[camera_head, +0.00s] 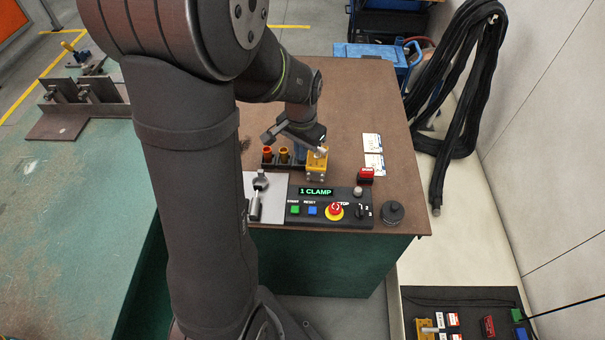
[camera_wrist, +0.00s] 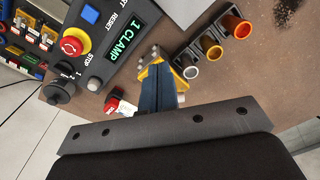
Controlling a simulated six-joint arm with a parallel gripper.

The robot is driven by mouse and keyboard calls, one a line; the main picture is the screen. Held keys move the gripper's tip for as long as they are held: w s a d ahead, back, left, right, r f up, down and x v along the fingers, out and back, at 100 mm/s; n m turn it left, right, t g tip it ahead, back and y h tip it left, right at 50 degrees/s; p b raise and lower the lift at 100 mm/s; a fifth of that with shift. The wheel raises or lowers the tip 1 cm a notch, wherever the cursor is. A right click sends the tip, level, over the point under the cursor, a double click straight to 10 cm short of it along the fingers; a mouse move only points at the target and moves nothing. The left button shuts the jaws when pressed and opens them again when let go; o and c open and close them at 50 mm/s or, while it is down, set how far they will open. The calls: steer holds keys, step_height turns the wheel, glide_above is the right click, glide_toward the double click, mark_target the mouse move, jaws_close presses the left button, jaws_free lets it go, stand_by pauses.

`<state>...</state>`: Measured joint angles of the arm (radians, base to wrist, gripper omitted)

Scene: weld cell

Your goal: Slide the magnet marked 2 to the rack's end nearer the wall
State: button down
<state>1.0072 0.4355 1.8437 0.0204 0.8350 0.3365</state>
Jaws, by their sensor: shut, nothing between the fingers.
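I cannot read a 2 on any piece, so I cannot tell which is the magnet marked 2. A yellow block with metal pins (camera_head: 317,168) stands on the brown bench top just below my gripper (camera_head: 318,147). In the wrist view my dark fingers (camera_wrist: 154,72) are together and empty in front of this yellow block (camera_wrist: 146,60), hiding part of it; I cannot tell if they touch. A small red block with a white label (camera_head: 366,175) lies right of it, also in the wrist view (camera_wrist: 111,104). A dark board (camera_head: 458,296) at lower right holds small yellow, red and green pieces; I cannot tell if it is the rack.
A control box (camera_head: 328,207) with a red stop button and a display reading "1 CLAMP" stands at the bench front. A cup holder (camera_head: 268,164) is left of the yellow block. White cards (camera_head: 373,150) and a black knob-like piece (camera_head: 391,212) lie right. The back bench is clear.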

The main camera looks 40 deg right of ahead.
mark_target(309, 165)
steer(key=f, duration=0.9)
steer(key=shift+s+f, duration=0.3)
steer(key=shift+f, duration=0.05)
steer(key=shift+w+d, duration=0.15)
steer(key=shift+d, duration=0.6)
steer(key=shift+w+d, duration=0.15)
steer(key=shift+d, duration=0.55)
steer(key=shift+r, duration=0.1)
step_height(309, 165, up, 10)
steer(key=shift+f, duration=0.1)
